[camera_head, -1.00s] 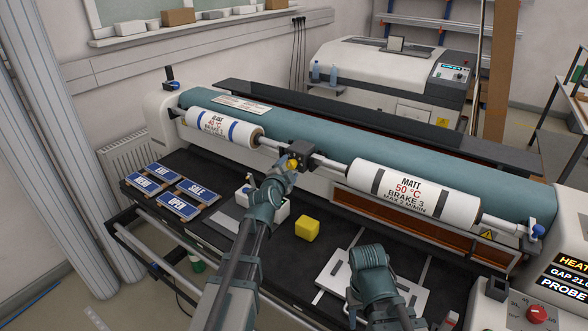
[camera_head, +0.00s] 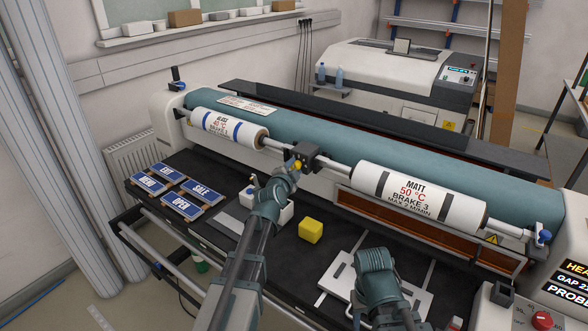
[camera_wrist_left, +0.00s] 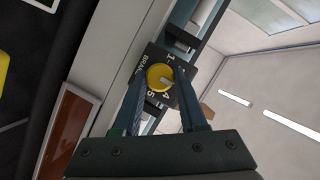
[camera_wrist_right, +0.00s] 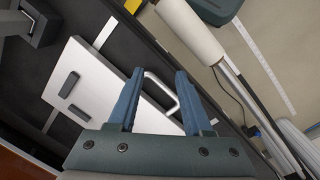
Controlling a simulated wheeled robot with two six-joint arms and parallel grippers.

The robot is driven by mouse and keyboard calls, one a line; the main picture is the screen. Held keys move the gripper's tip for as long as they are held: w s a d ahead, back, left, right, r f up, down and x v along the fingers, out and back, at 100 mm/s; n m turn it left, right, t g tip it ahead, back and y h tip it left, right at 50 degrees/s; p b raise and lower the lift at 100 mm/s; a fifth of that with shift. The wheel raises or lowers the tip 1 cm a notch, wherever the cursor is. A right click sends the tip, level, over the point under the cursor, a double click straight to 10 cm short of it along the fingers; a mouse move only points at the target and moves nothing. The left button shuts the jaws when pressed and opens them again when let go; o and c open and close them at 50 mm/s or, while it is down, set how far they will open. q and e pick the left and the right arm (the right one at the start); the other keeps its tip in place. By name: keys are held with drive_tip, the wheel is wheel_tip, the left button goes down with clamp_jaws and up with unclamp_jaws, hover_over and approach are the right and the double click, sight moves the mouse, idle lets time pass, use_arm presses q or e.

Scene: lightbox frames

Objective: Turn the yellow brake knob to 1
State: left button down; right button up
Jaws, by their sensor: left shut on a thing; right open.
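The yellow brake knob (camera_head: 297,164) sits on a small dark block (camera_head: 307,154) between the two white rolls of the laminator. In the left wrist view the knob (camera_wrist_left: 159,77) shows a pale pointer mark toward the right of the picture. Its plate (camera_wrist_left: 169,56) carries the word BRAKE and numerals, with 1 at the upper right and 4 and 5 below. My left gripper (camera_head: 292,168) is shut on the knob, one finger on each side. My right gripper (camera_wrist_right: 159,88) is open and empty above a white board with a handle (camera_wrist_right: 164,92).
The gloss roll (camera_head: 226,128) and the matt roll (camera_head: 420,193), marked BRAKE 3, flank the knob. A yellow cube (camera_head: 311,231), a white box (camera_head: 270,208) and several blue signs (camera_head: 181,208) lie on the black table. A control panel with a red knob (camera_head: 542,319) is at the right.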

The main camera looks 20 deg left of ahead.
drive_tip(key=shift+r, duration=0.2)
